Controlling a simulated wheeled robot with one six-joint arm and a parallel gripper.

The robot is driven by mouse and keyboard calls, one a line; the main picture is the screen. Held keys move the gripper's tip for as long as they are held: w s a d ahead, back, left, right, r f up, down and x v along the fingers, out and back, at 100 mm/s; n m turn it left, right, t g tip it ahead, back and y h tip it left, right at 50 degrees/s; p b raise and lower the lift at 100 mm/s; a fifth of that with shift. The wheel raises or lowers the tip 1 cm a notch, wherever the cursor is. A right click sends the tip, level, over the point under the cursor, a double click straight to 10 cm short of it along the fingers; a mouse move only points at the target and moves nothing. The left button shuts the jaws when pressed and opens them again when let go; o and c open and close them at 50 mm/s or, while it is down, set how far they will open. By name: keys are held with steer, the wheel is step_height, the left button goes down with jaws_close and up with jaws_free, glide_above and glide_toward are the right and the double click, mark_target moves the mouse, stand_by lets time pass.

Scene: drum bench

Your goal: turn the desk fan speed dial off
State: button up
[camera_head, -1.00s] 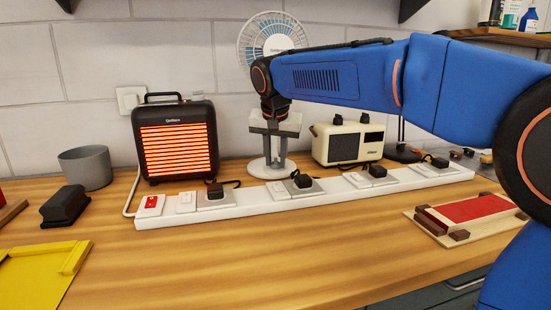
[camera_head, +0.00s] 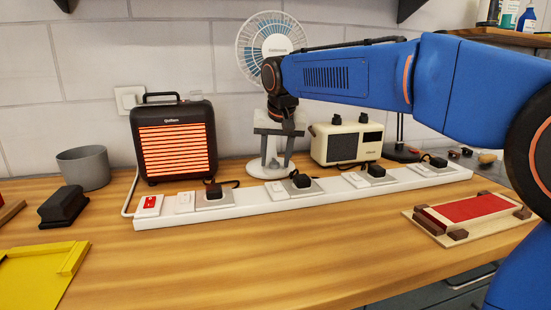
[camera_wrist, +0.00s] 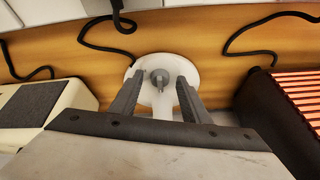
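The desk fan (camera_head: 270,36) stands behind the white power strip (camera_head: 330,188), its round head above my arm. Its white base (camera_head: 258,170) is partly hidden by my gripper (camera_head: 277,160). In the wrist view the round fan base (camera_wrist: 186,68) carries a small grey speed dial (camera_wrist: 160,77). My gripper (camera_wrist: 157,84) is open there, with one finger to each side of the dial. A clear gap shows between each finger and the dial, and nothing is held. The dial's marked setting is too small to read.
A glowing heater (camera_head: 174,141) stands left of the fan and a cream appliance (camera_head: 347,142) stands right. Black plugs and cords run along the strip. A red-topped block (camera_head: 470,208) lies at the right.

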steer(key=v, duration=1.7)
steer(key=shift+r, duration=0.2)
